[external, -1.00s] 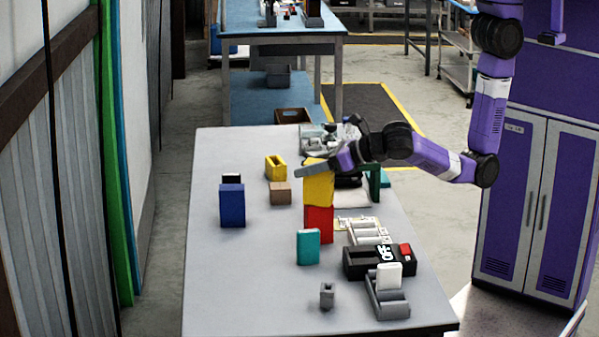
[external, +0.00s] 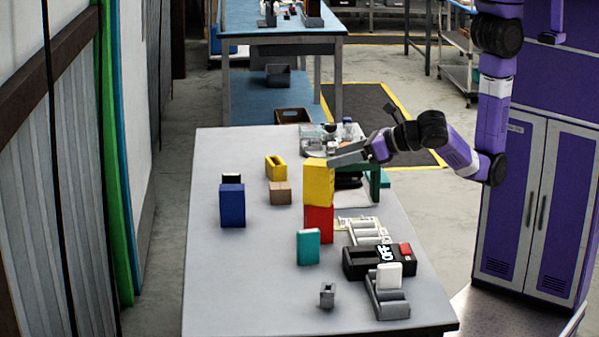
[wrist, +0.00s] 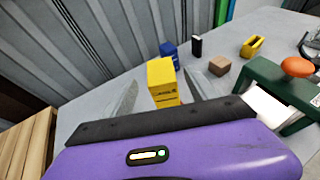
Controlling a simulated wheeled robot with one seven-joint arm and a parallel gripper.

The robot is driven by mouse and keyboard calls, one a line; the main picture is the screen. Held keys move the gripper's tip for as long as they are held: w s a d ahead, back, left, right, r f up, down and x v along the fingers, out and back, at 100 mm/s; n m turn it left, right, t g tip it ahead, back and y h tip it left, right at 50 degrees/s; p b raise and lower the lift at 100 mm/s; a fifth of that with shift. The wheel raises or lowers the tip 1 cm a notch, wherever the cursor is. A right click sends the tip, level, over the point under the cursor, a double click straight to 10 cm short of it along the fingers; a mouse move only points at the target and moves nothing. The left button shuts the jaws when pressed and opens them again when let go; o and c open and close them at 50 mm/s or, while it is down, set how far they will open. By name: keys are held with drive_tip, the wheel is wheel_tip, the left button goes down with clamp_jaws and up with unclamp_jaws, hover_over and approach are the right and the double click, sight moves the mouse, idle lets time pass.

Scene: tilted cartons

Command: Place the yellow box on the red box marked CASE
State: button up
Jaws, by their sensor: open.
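The yellow box (external: 319,184) stands upright on top of the red box (external: 318,224) on the grey table. The CASE mark on the red box cannot be read. My gripper (external: 346,157) is open, just right of the yellow box's upper part in the external view. In the wrist view the yellow box (wrist: 162,82) stands beyond and between the two spread fingers of my gripper (wrist: 160,98), with nothing held. The red box is hidden in the wrist view.
A teal box (external: 307,246), blue box (external: 232,205), brown block (external: 280,193) and yellow open holder (external: 275,168) stand around the stack. A black device marked OFF (external: 375,262) and grey trays lie to the right. A green stand (wrist: 268,88) is close on the right. The front left table is clear.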

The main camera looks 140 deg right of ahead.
drive_tip(key=s+a+f+m+t+y, duration=0.35)
drive_tip(key=a+f, duration=0.25)
drive_tip(key=a, duration=0.3)
drive_tip(key=s+a+f+m+t+y, duration=0.35)
drive_tip(key=a+f, duration=0.25)
drive_tip(key=a, duration=0.3)
drive_tip(key=s+a+r+m+t+y, duration=0.1)
drive_tip(key=s+a+r+m+y, duration=0.1)
drive_tip(key=s+r+m, duration=0.2)
drive_tip(key=s+a+r+m+t+y, duration=0.1)
drive_tip(key=s+a+r+m+y, duration=0.2)
drive_tip(key=s+m, duration=0.8)
drive_tip(key=shift+s+a+r+m+t, duration=0.3)
drive_tip(key=shift+s+r, duration=0.15)
drive_tip(key=shift+s, duration=0.45)
